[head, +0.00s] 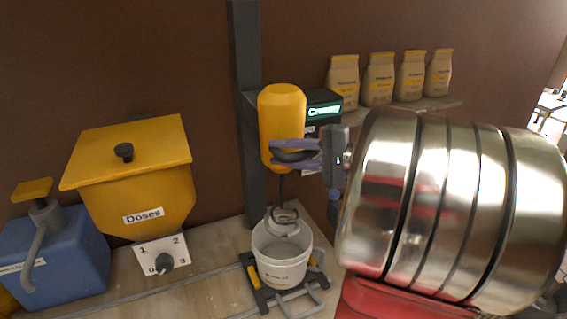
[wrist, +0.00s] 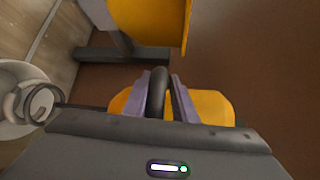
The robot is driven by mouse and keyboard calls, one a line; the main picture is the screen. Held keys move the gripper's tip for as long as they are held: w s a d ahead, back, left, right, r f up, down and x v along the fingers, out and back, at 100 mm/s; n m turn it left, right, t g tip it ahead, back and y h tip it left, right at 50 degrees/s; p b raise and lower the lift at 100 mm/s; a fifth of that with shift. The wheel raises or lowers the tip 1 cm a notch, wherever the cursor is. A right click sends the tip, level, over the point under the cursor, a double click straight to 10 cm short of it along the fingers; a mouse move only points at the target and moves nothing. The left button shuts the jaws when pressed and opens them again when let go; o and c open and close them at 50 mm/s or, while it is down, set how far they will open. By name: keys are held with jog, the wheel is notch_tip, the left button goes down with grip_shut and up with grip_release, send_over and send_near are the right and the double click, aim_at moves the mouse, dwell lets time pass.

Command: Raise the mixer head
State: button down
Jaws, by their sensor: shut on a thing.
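The mixer head (head: 282,105) is a yellow rounded body in front of a dark upright post (head: 246,160). A thin shaft runs down from it to a ring-shaped whisk (head: 284,216) at the mouth of a white bucket (head: 281,264). My gripper (head: 283,150) is shut on the dark handle at the mixer head's lower front. In the wrist view the purple fingers (wrist: 161,98) close on both sides of the curved dark handle (wrist: 157,92), with the yellow head (wrist: 211,104) behind. The bucket (wrist: 14,75) and whisk show at the wrist view's left. How deep the whisk sits is unclear.
A yellow doses hopper (head: 140,180) with a numbered dial (head: 163,262) and a blue container (head: 55,258) with a pump stand at left. Several yellow-capped bags (head: 379,80) stand on a wall shelf (head: 430,105). A dark box with a green display (head: 323,110) is behind the head.

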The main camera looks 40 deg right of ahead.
jog(key=c, duration=1.6)
grip_release()
jog(key=shift+c, duration=0.2)
jog(key=v, duration=1.3)
jog(key=shift+s+d, duration=0.2)
jog(key=shift+s, duration=0.15)
